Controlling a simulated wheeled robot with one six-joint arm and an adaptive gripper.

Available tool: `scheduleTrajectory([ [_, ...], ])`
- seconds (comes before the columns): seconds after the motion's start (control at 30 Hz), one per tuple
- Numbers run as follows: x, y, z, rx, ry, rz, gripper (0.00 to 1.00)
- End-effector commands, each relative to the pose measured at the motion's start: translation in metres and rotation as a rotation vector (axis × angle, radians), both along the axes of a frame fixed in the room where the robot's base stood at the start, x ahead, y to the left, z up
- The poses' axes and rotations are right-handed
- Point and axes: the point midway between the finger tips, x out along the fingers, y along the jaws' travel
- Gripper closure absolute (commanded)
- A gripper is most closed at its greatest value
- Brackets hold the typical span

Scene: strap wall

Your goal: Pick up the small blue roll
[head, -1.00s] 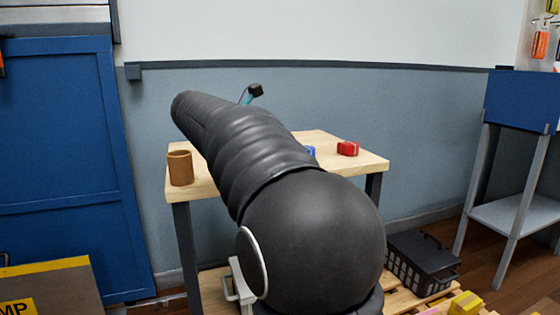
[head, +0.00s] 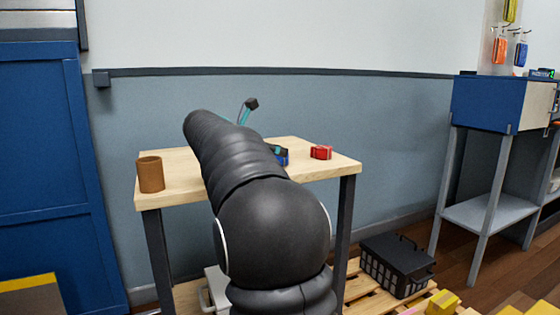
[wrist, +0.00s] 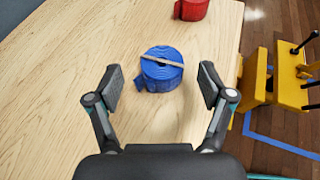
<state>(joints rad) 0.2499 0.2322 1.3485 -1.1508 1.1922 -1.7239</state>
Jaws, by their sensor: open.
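The small blue roll (wrist: 161,70) sits on the wooden table (wrist: 60,85), with a pale band across its top. In the wrist view it lies ahead of my open gripper (wrist: 162,88), between the lines of the two fingers, and neither finger touches it. In the head view my arm hides most of the blue roll (head: 283,158); only its right part shows beside the arm. A red roll (head: 321,152) stands to its right on the table. The red roll also shows at the top of the wrist view (wrist: 191,9).
A brown cup-like cylinder (head: 150,175) stands at the table's left end. A black crate (head: 396,266) sits on a pallet to the right below. A blue and grey stand (head: 487,105) is at the right. Yellow equipment (wrist: 258,78) stands beyond the table edge in the wrist view.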

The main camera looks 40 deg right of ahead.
Motion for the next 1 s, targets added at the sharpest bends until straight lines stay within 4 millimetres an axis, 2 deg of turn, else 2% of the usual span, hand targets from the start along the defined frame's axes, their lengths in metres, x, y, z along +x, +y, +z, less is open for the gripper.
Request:
scheduleTrajectory([
  [0.17,0.000,-0.023,-0.015,0.001,0.003,-0.003,0.20],
  [0.3,0.003,-0.038,-0.018,0.000,0.000,-0.002,0.20],
  [0.53,0.004,-0.040,-0.018,0.000,0.000,0.000,0.20],
  [0.57,0.004,-0.040,-0.019,0.000,0.000,0.000,0.22],
  [0.7,0.004,-0.040,-0.018,0.000,0.000,0.000,0.57],
  [0.8,0.004,-0.040,-0.019,0.000,0.000,0.000,0.80],
  [1.0,0.004,-0.040,-0.019,0.000,0.000,-0.001,0.80],
])
